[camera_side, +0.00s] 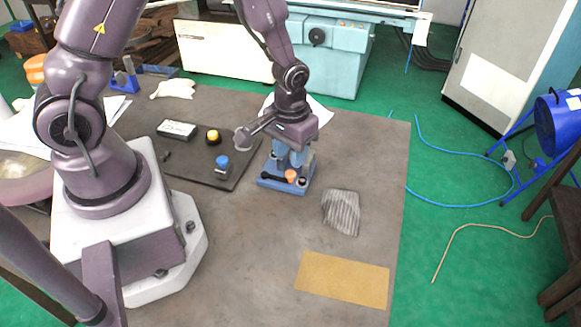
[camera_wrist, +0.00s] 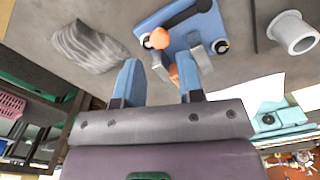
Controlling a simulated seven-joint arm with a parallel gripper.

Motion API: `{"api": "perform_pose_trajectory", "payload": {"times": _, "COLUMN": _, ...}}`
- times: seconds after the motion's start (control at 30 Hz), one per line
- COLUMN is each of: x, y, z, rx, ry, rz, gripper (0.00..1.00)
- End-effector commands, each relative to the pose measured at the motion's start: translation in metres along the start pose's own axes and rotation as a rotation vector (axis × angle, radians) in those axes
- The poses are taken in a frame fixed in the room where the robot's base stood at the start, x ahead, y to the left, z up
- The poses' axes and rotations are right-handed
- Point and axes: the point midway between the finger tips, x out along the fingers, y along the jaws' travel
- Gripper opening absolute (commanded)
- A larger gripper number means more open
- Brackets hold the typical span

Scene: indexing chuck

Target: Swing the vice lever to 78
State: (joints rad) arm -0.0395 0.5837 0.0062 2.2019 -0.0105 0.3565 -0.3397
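The vice (camera_side: 270,185) is a small blue block with grey jaws, on the bench below my gripper (camera_side: 290,155). A black lever with an orange ball lies across its front side. In the wrist view the vice (camera_wrist: 150,22) is at the top centre; the black lever (camera_wrist: 190,12) slants up right from near the orange ball (camera_wrist: 158,38). A red-orange part (camera_wrist: 173,76) shows near the grey jaws. My gripper (camera_wrist: 160,65) has its blue fingers apart with nothing clearly held between them. I cannot tell whether a finger touches the vice. No scale number is readable.
A dark panel (camera_side: 190,172) with yellow (camera_side: 213,136) and blue (camera_side: 222,162) knobs lies left of the vice. A striped grey cloth (camera_side: 340,212) and tan sheet (camera_side: 342,279) lie to the right and front. A grey hollow cylinder (camera_wrist: 293,32) shows in the wrist view.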

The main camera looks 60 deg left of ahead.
Motion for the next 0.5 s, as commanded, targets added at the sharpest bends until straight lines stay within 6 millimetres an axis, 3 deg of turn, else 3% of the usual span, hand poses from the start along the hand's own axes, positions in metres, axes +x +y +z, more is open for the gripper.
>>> {"api": "perform_pose_trajectory", "payload": {"times": 0.2, "x": 0.035, "y": 0.0, "z": 0.0, "rx": 0.0, "ry": -0.003, "rz": -0.001, "gripper": 0.35}}
{"api": "perform_pose_trajectory", "payload": {"times": 0.5, "x": 0.049, "y": 0.0, "z": 0.0, "rx": 0.0, "ry": 0.0, "rz": 0.0, "gripper": 0.35}}
